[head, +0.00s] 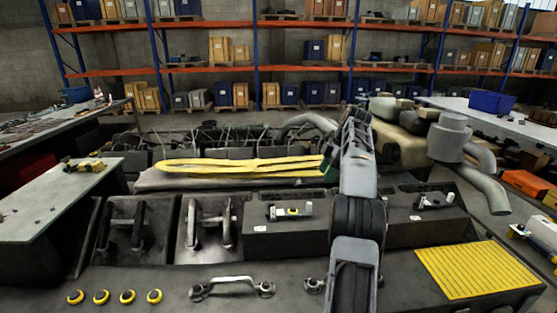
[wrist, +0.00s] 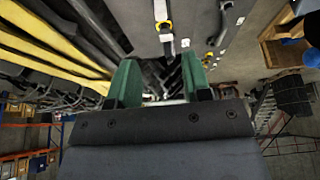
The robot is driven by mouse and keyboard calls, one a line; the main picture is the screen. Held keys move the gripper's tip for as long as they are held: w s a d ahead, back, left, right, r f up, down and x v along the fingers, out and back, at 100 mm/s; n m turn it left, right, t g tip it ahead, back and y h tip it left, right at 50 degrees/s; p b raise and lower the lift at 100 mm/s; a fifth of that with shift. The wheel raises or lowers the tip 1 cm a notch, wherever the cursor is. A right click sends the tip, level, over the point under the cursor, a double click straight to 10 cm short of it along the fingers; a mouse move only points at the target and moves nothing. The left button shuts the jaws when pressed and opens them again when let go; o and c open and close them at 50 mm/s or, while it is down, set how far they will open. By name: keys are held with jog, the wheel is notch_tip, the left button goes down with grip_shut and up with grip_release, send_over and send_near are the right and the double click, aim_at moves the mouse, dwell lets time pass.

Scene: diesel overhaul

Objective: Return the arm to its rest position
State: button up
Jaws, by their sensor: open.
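My arm (head: 357,175) reaches forward and up over the dark engine deck in the head view, right of the middle. In the wrist view my gripper (wrist: 159,80) shows two green fingers spread apart. No object is seen between them. In the head view the gripper is mostly hidden behind the arm, with only a bit of green beside the yellow strap's right end. The yellow strap (head: 230,164) lies across the engine top, and it also runs along the left of the wrist view (wrist: 50,40). I cannot tell whether the gripper touches it.
A grey workbench (head: 60,200) stands on the left, and another worktop (head: 500,118) with a blue bin (head: 490,102) on the right. A yellow ribbed mat (head: 470,270) lies at front right. Pipes and a grey cylinder (head: 448,138) rise right of the arm. Shelves line the back.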

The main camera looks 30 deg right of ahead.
notch_tip(320, 180, down, 7)
jog(key=m+h, duration=0.1)
jog(key=m, duration=0.9)
jog(key=a+m, duration=0.1)
jog(key=a+m+h, duration=0.1)
jog(key=a, duration=0.1)
jog(key=a+m, duration=0.1)
jog(key=a, duration=0.1)
jog(key=shift+s+f, duration=0.25)
jog(key=shift+f, duration=0.1)
jog(key=s+a+t, duration=0.1)
jog(key=s+a, duration=0.5)
jog(key=a, duration=0.3)
jog(key=s+a+f+t+h, duration=0.1)
jog(key=s+a, duration=0.5)
jog(key=a, duration=0.4)
jog(key=s+a+t+h, duration=0.1)
jog(key=s+a, duration=0.5)
jog(key=a, duration=0.3)
jog(key=shift+a+f, duration=0.15)
jog(key=shift+f, duration=0.05)
jog(key=shift+s, duration=0.1)
